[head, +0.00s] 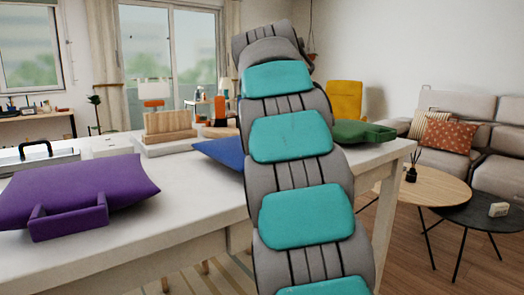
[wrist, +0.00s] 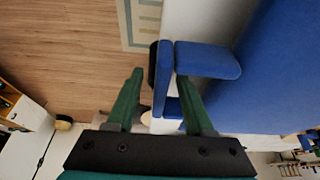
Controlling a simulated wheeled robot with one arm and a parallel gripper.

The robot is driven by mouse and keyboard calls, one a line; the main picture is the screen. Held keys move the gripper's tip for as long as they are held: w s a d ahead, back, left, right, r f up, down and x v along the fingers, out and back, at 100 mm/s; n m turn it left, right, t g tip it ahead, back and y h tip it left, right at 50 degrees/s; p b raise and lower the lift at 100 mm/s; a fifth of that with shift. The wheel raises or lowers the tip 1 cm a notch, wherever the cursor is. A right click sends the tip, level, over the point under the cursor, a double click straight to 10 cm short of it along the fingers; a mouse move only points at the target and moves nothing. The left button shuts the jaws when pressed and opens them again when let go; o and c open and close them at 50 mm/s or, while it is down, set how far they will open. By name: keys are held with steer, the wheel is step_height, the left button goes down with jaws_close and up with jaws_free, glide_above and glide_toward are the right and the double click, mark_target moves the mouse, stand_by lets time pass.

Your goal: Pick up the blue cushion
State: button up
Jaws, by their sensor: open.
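The blue cushion (head: 222,152) lies on the white table (head: 190,185) in the head view, its right part hidden behind my arm. In the wrist view the blue cushion (wrist: 285,75) fills the right side, with a blue bar-shaped handle (wrist: 163,68) standing off its edge on blocks. My gripper (wrist: 160,80) has two green fingers, open and apart. The handle bar shows between the fingertips, the right finger on the cushion side of it and the left finger clear of it. I cannot tell whether the right finger touches. My gripper is hidden in the head view.
A purple cushion (head: 80,190) with a similar handle lies at the table's left, and a green cushion (head: 362,133) at its right end. A wooden rack (head: 170,125) and a metal case (head: 38,160) stand behind. Low tables (head: 432,185) and a sofa are at right.

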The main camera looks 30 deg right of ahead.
steer(key=shift+f, duration=0.15)
jaws_close()
stand_by(0.4)
stand_by(1.0)
